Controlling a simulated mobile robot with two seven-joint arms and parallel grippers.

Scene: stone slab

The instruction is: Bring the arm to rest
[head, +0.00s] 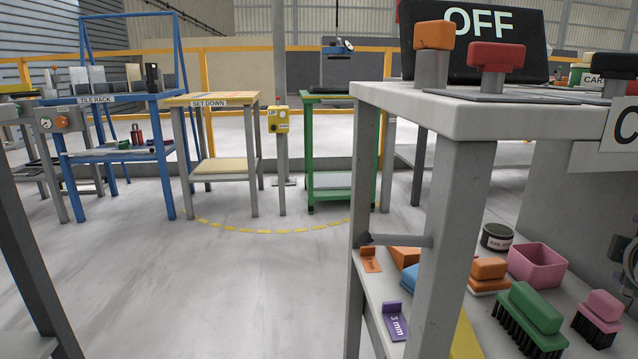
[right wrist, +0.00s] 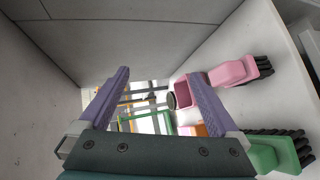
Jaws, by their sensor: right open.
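My right gripper (right wrist: 157,74) shows in the right wrist view with its two purple fingers spread apart and nothing between them. It is in the space under the stone-topped bench (head: 480,118), over the lower shelf. A pink brush (right wrist: 240,71) and a pink box (right wrist: 183,93) lie beyond its right finger. A green brush (right wrist: 275,154) is close to its right side in that view. In the head view, only a dark machine part shows at the right edge, and I cannot tell whether it is my arm. My left gripper is not in view.
The lower shelf (head: 487,326) holds brushes, a pink box (head: 537,264), a tin (head: 497,237) and a purple 3 mm tag (head: 394,321). Orange and red handled tools stand on top by an OFF sign (head: 473,45). The floor (head: 250,285) at left is clear.

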